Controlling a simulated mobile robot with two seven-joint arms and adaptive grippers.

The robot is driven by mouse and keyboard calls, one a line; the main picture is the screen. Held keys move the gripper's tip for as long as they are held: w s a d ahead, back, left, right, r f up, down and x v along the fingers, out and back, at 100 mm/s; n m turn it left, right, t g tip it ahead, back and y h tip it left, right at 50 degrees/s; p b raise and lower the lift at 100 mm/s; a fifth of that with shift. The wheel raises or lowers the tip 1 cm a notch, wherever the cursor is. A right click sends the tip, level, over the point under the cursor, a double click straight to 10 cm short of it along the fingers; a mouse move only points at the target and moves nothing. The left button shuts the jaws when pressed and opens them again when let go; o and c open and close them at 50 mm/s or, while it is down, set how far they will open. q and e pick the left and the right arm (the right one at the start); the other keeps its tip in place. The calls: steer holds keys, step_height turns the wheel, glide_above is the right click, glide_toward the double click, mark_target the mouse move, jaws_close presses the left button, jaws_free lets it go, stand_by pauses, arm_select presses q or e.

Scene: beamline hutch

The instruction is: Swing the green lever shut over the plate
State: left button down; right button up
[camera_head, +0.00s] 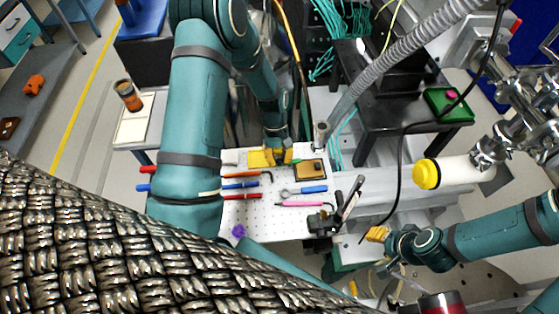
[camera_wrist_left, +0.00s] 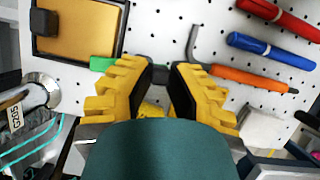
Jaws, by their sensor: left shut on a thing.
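The gold plate (camera_head: 308,172) sits in a dark frame on the white perforated board; in the left wrist view the plate (camera_wrist_left: 85,28) is at the upper left, with a black block at its left edge. A short piece of the green lever (camera_wrist_left: 102,63) shows just below the frame and passes behind a finger of my left gripper (camera_wrist_left: 158,78). My left gripper (camera_head: 277,156) is low at the board's back edge, beside the frame, shut on the lever; the held part is mostly hidden between the fingers. My right gripper (camera_head: 378,234) is apart at the right, its jaws unclear.
A hex key (camera_wrist_left: 193,45), an orange screwdriver (camera_wrist_left: 250,78) and blue and red tools lie beside the left gripper. A pink pen (camera_head: 300,204) and a black stand (camera_head: 325,222) are nearer the front. A grey post (camera_head: 322,135) rises behind the plate.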

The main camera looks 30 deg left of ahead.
arm_select(q)
steer(key=shift+a+f+m, duration=0.1)
steer(key=shift+m, duration=0.4)
steer(key=shift+w+g, duration=0.1)
steer(key=shift+g, duration=0.2)
steer(key=c, duration=0.9)
jaws_free()
steer(key=shift+w, duration=0.1)
steer(key=v, duration=1.2)
